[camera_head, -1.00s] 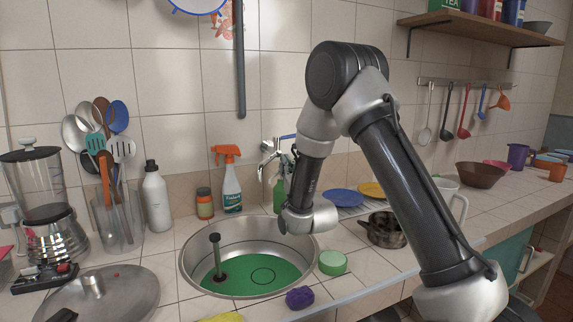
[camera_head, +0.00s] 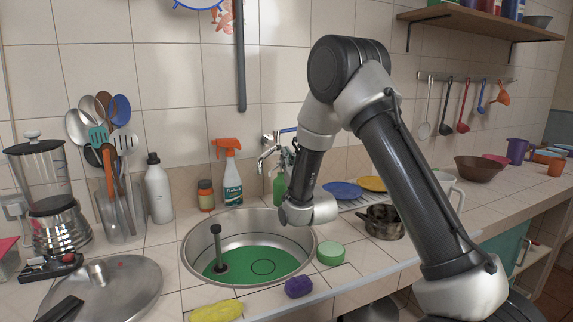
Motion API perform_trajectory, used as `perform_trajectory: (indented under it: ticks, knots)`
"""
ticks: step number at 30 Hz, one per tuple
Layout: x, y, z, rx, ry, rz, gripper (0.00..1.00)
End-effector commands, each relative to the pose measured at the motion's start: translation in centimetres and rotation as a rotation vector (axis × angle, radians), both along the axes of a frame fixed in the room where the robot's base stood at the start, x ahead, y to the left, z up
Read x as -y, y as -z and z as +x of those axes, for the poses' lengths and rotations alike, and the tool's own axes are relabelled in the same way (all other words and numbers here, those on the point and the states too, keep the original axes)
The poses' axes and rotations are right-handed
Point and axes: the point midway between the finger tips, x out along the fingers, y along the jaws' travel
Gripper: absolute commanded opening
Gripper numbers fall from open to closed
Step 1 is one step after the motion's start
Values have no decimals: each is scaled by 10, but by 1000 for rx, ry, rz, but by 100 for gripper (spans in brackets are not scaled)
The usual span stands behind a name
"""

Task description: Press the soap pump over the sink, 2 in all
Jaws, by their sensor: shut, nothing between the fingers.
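A green bottle (camera_head: 279,187), which looks like the soap pump, stands behind the sink's back right rim. Its top is partly covered by my arm, so I cannot see the pump head clearly. The round steel sink (camera_head: 190,256) is set in the counter, with a green floor and a dark upright stopper (camera_head: 217,247) on its left side. My wrist hangs over the sink's right rim, in front of the bottle. My gripper's fingers are hidden behind my wrist and forearm, so any contact with the pump cannot be seen.
A faucet (camera_head: 268,155) stands behind the sink. An orange-topped spray bottle (camera_head: 230,180) and an amber jar (camera_head: 206,196) stand at its back left. A green round tub (camera_head: 331,252), purple sponge (camera_head: 298,287) and yellow sponge (camera_head: 216,311) lie near the rim. A dark pot (camera_head: 384,223) stands right.

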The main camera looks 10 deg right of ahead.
Motion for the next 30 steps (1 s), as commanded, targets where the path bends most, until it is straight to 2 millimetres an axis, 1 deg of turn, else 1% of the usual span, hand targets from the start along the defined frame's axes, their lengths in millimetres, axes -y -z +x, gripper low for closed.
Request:
perform_trajectory:
  ticks: [1,9,12,15,21,30]
  knots:
    - [2,10,-13,-13,-1,-4,0]
    - [14,30,-71,-11,-1,-3,0]
    - [17,35,-87,-10,0,-3,0]
    - [19,39,-98,-9,0,-3,0]
    - [21,41,-107,-6,-1,-2,0]
    - [21,41,-107,-5,0,-1,0]
